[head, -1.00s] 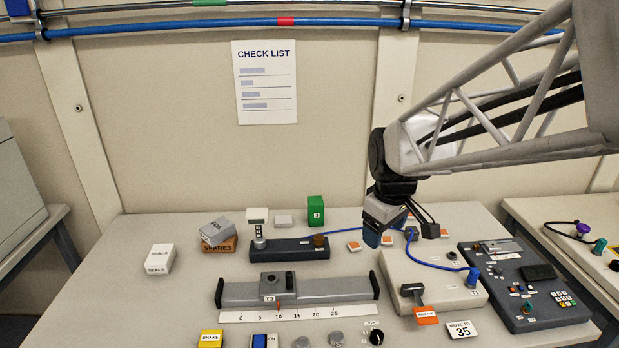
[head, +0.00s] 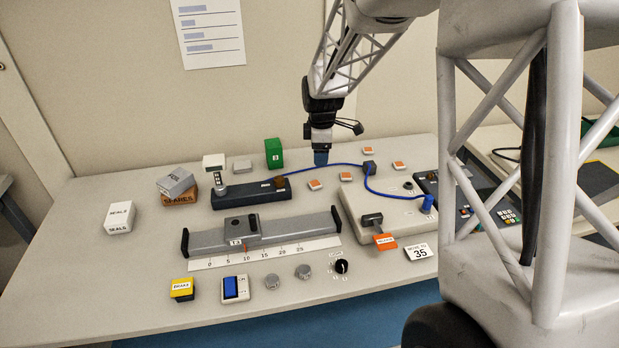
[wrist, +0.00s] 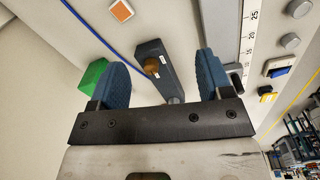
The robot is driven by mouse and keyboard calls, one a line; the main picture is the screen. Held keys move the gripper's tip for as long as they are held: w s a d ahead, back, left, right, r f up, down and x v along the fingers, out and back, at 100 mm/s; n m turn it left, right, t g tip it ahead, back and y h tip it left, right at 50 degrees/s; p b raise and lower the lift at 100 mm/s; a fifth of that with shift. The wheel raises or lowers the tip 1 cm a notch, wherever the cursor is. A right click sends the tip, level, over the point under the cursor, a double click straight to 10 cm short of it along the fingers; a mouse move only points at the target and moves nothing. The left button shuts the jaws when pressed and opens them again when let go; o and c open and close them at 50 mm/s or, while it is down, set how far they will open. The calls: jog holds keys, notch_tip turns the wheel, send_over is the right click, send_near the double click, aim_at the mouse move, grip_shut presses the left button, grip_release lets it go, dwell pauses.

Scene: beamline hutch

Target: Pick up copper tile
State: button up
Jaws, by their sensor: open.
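Several small white tiles with copper-orange tops lie on the table right of the dark block. In the head view they are a front-left tile (head: 315,184), a tile beside it (head: 346,176), a back tile (head: 368,151) and a right tile (head: 399,165). I cannot tell which one is meant. My gripper (head: 321,158) hangs above the table, behind the front-left tile and beside the dark block's right end. In the wrist view my gripper (wrist: 162,62) is open, with nothing held between its blue fingers. One copper-topped tile (wrist: 122,10) shows at the top, beyond the fingers.
A blue cable (head: 325,165) runs among the tiles to the grey control box (head: 386,213). The dark block (head: 240,193) and green block (head: 273,152) stand left of the gripper. The slide rail (head: 285,230) lies in front.

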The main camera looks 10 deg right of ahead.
aim_at(315, 183)
jog(key=w+f+n, duration=0.1)
jog(key=w+f, duration=0.2)
jog(key=w+f+n, duration=0.2)
jog(key=w+f, duration=0.1)
jog(key=f, duration=0.1)
jog(key=w+d+f+n, duration=0.1)
jog(key=w+f, duration=0.3)
jog(key=shift+n+g, duration=0.3)
jog(key=shift+s+f, duration=0.1)
jog(key=shift+f, duration=1.25)
jog(key=shift+f, duration=0.15)
jog(key=shift+s+f, duration=0.2)
jog(key=shift+f, duration=2.25)
